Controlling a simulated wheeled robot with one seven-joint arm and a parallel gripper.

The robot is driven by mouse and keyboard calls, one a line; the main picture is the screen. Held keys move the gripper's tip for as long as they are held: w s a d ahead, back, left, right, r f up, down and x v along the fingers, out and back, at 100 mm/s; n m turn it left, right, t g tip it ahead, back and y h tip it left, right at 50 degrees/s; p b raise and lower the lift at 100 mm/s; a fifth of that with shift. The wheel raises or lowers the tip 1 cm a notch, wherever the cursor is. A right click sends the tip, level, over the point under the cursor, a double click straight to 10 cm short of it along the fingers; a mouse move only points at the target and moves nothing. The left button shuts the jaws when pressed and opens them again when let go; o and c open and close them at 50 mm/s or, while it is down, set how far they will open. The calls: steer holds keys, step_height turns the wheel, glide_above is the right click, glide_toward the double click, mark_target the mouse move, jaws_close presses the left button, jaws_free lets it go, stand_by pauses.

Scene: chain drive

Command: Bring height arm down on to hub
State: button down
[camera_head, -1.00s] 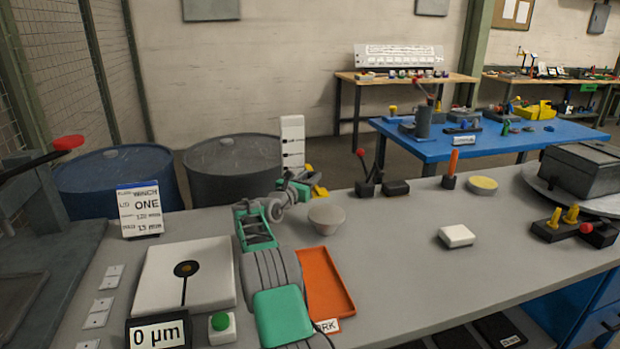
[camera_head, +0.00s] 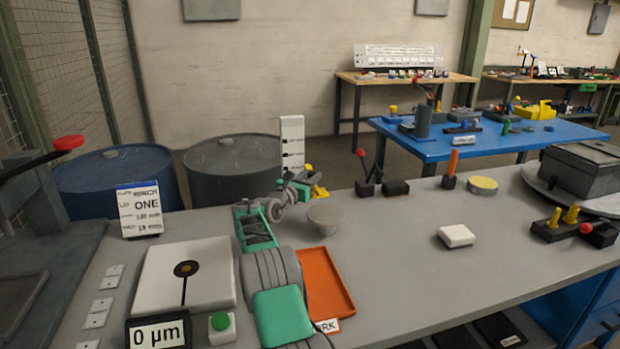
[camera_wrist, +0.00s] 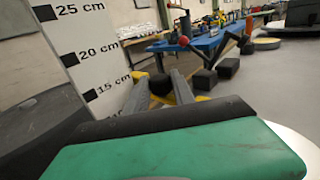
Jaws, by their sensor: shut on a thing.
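The height gauge is a white upright scale (camera_head: 292,143) behind my gripper; in the wrist view the scale (camera_wrist: 85,45) reads 15, 20 and 25 cm. Its yellow height arm (camera_head: 320,191) shows low beside the column, and yellow parts (camera_wrist: 186,98) show at my fingertips in the wrist view. My gripper (camera_head: 303,181) is shut on a dark knob (camera_wrist: 160,85) that appears to belong to this arm. The two grey fingers stand either side of the knob. I cannot make out the hub under the arm; my gripper and wrist block that spot.
A grey round bowl-like piece (camera_head: 326,218) stands just right of my wrist. An orange tray (camera_head: 328,283) lies in front of it. A white plate with a dark disc (camera_head: 160,275) and a 0 µm display (camera_head: 158,333) are on the left. The bench middle is mostly clear.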

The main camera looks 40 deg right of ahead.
step_height(320, 180, down, 4)
steer(key=c, duration=1.1)
jaws_free()
steer(key=shift+o, duration=0.2)
steer(key=v, duration=0.8)
steer(key=shift+r, duration=0.15)
